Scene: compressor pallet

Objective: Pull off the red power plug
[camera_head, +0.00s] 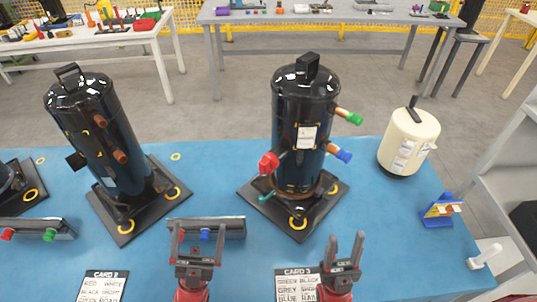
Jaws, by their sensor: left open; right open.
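The red power plug (268,164) sits on the left side of the right-hand black compressor (305,110), which stands upright on a black base plate. A green plug (354,119) and a blue plug (344,156) are on its right side. My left gripper (197,238) is open and empty at the front of the table, below and left of the red plug. My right gripper (344,245) is open and empty, below and right of the compressor. Neither gripper touches the compressor.
Another black compressor (105,140) stands at left. A cream tank (407,141) stands at right. Card 2 (103,287) and Card 3 (294,287) lie at the front of the blue table (225,185).

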